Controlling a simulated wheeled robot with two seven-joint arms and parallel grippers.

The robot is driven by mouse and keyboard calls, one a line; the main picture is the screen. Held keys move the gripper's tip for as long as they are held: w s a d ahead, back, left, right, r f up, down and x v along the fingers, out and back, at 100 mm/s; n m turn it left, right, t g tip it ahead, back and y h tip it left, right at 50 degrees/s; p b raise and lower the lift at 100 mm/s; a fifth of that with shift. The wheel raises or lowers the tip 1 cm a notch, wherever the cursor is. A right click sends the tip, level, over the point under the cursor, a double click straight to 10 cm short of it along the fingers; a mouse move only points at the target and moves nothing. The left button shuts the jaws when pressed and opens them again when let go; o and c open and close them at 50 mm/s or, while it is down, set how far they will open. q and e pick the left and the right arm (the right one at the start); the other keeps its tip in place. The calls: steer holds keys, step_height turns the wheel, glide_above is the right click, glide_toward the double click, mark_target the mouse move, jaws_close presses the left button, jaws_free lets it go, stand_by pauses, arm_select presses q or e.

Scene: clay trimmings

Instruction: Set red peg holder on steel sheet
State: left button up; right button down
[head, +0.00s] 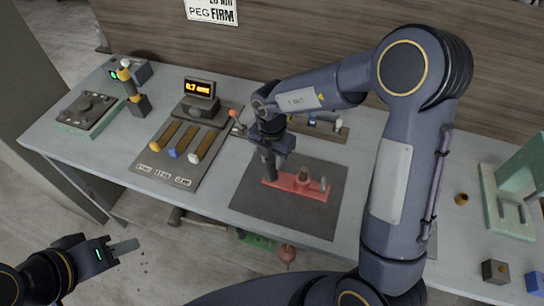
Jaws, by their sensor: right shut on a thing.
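The red peg holder (310,192) is a flat red base with upright pegs, over the middle of the dark grey steel sheet (280,217). I cannot tell whether it rests on the sheet or hangs just above it. My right gripper (269,176) points down at the holder's left end and is shut on it; the fingertips are partly hidden. My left gripper (126,246) is off the table's front edge at lower left, away from the holder. Its finger opening cannot be made out.
A green-based tray (87,113) stands far left. At right are a green stand (491,200) and small blocks (495,271). My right arm covers the table right of the sheet.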

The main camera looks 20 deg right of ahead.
steer(key=shift+f, duration=0.15)
steer(key=c, duration=1.1)
jaws_free()
steer(key=shift+o, duration=0.2)
step_height(320, 180, up, 12)
steer(key=shift+r, duration=0.2)
